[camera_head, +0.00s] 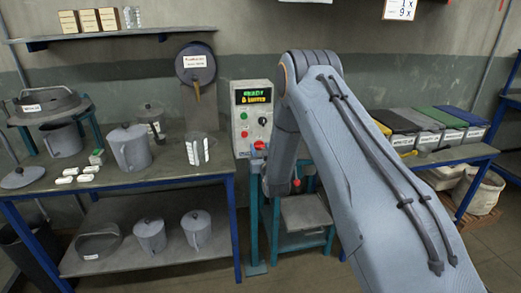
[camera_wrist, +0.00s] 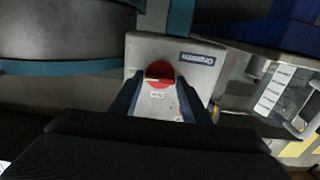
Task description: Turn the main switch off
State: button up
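In the wrist view, a red round switch (camera_wrist: 159,74) sits on a grey box (camera_wrist: 142,49) with a blue label. A small white tag is on or beside the red part. My gripper (camera_wrist: 158,95) has its two dark fingers apart, one to each side of the switch, with nothing clearly held. I cannot tell if they touch it. In the head view, a grey control panel (camera_head: 241,126) has a lit display, a green button, a black knob and a red part (camera_head: 259,145). My arm hides its lower right, and the fingertips are hard to make out there.
Left of the panel stands a workbench (camera_head: 170,170) with pots, a jug and small white items. A shelf (camera_head: 110,36) and a wall disc (camera_head: 195,63) are above. A small stool (camera_head: 303,215) is behind my arm. Coloured bins (camera_head: 425,125) stand at right.

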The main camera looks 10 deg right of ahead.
jog(key=c, duration=0.6)
jog(key=shift+n, duration=0.3)
jog(key=n+b, duration=0.2)
jog(key=n, duration=0.1)
jog(key=shift+a+f+n, duration=0.1)
jog(key=shift+n, duration=0.2)
jog(key=n+b, duration=0.2)
jog(key=n, duration=0.1)
jog(key=shift+n, duration=0.3)
jog(key=n+b, duration=0.2)
jog(key=n, duration=0.3)
jog(key=shift+a+f+b, duration=0.1)
jog(key=shift+a+b, duration=0.05)
jog(key=shift+b, duration=0.25)
jog(key=shift+n+b, duration=0.85)
jog(key=shift+n, duration=1.65)
